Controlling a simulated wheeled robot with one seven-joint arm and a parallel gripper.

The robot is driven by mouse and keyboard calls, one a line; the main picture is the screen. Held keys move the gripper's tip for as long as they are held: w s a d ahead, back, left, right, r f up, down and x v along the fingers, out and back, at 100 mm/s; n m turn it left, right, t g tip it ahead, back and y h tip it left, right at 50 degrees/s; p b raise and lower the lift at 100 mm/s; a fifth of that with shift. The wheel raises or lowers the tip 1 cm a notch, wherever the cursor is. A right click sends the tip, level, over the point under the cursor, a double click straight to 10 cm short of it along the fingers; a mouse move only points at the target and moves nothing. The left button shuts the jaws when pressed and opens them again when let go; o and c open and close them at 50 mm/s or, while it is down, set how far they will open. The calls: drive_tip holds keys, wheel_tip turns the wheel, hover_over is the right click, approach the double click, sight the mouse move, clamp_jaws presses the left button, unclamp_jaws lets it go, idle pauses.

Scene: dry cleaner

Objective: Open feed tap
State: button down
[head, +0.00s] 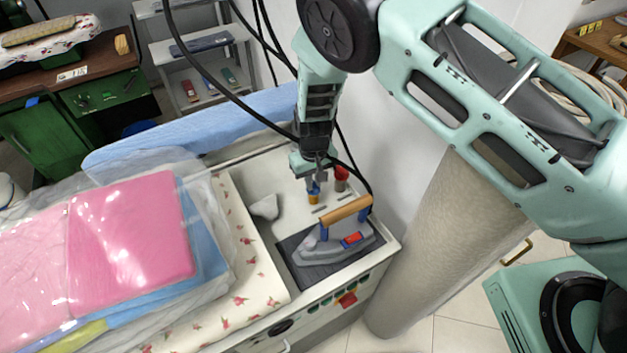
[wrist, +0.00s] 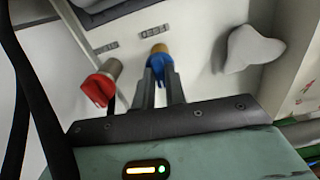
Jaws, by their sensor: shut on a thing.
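A tap with a blue handle on a brass body (wrist: 158,52) stands on the pale ironing station top; its brass part also shows in the head view (head: 313,198). A second tap with a red handle (wrist: 97,90) stands beside it, also seen in the head view (head: 341,173). My gripper (wrist: 163,88) comes down from above and is shut on the blue handle. The fingers hide part of the handle.
An iron (head: 340,243) with a wooden handle rests on a dark pad near the taps. A white lump-shaped object (wrist: 252,50) lies on the other side. Dark hoses hang close to my arm. Pink bagged laundry (head: 130,230) covers the left of the board.

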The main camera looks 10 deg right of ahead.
drive_tip(key=m+b, duration=0.2)
drive_tip(key=m, duration=0.2)
drive_tip(key=shift+f, duration=0.1)
drive_tip(key=m+b, duration=0.1)
drive_tip(key=m, duration=0.3)
drive_tip(key=m+b, duration=0.1)
drive_tip(key=m, duration=0.4)
drive_tip(key=shift+m, duration=1.9)
drive_tip(key=c, duration=1.4)
unclamp_jaws()
drive_tip(key=shift+c, duration=0.2)
